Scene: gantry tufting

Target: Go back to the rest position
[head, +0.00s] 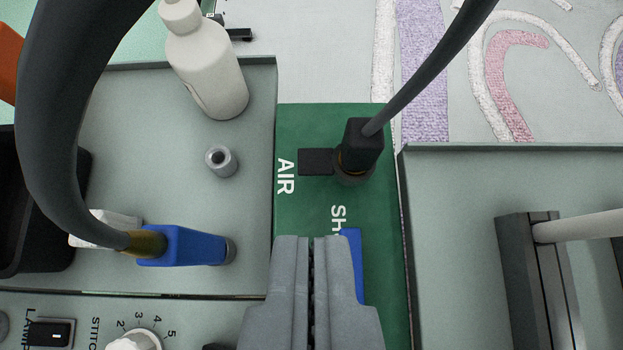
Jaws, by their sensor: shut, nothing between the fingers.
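My gripper (312,262) is at the bottom middle of the head view, over the lower part of a green panel (300,122). Its two fingers are together with nothing between them. The panel carries the word AIR and another label that my gripper partly hides. A black plug (362,146) with a dark cable sits at the panel's upper right. A blue part (352,262) shows just behind my right finger, mostly hidden. The rest position itself is not marked in view.
A blue connector (185,246) on a thick dark hose lies on the left grey tray (130,100), with a white bottle (207,68) and a small metal ring (221,161). A control panel with a knob (135,341) is lower left. A rail-like holder (540,280) stands right.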

